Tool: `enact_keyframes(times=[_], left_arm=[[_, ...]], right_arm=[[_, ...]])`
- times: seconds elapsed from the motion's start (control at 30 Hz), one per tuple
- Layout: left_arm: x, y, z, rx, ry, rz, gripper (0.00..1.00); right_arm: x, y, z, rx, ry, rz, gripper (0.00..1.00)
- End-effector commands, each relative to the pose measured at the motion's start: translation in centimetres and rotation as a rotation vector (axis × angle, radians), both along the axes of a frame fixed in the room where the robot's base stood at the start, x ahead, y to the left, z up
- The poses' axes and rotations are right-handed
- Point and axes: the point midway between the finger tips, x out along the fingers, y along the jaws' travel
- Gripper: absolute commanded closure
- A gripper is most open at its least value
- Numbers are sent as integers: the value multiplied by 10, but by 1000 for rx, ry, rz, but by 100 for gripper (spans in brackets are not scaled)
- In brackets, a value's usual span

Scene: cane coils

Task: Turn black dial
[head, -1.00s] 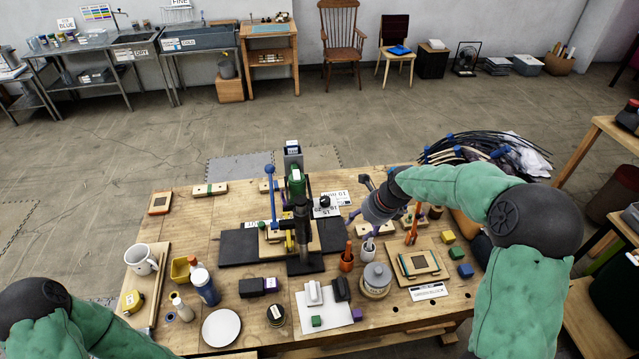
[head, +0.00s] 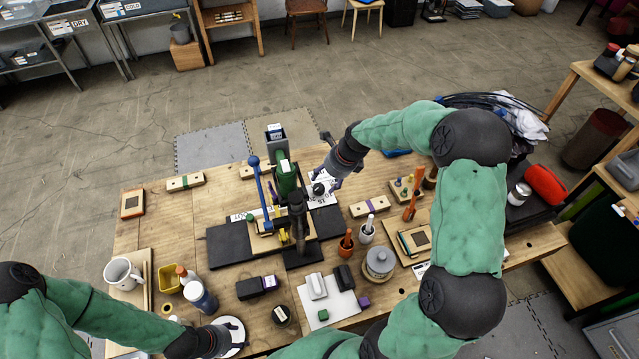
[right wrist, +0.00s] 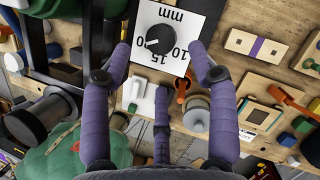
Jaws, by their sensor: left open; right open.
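The black dial (right wrist: 160,39) is a round knob with a white pointer line, on a white scale plate (right wrist: 185,14) marked in mm. In the head view the dial (head: 319,189) is at the right of the green and black press. My right gripper (head: 332,184) is at the dial, reaching in from the right. In the right wrist view this gripper (right wrist: 157,58) is open, its two purple fingers on either side of the dial with gaps visible; a third finger shows below. My left gripper (head: 228,338) is open by the white plate (head: 237,330) at the front edge.
The press (head: 296,210) with its blue lever (head: 259,185) stands just left of the dial. A wooden block with a purple stripe (head: 370,206) lies to the right.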

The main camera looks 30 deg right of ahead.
Motion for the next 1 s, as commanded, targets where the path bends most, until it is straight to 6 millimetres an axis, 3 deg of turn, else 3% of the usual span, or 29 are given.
enact_keyframes(times=[0.3,0.77,0.97,1.0], left_arm=[[0,0,6,0,-1,0,47],[0,0,7,0,-1,0,47],[1,0,7,0,-1,0,47],[1,0,7,0,-1,0,47]], right_arm=[[15,10,-44,0,1,0,40],[19,12,-55,-1,-2,-1,40],[20,12,-55,-1,-2,-1,94],[20,12,-54,-1,-3,-1,94]])
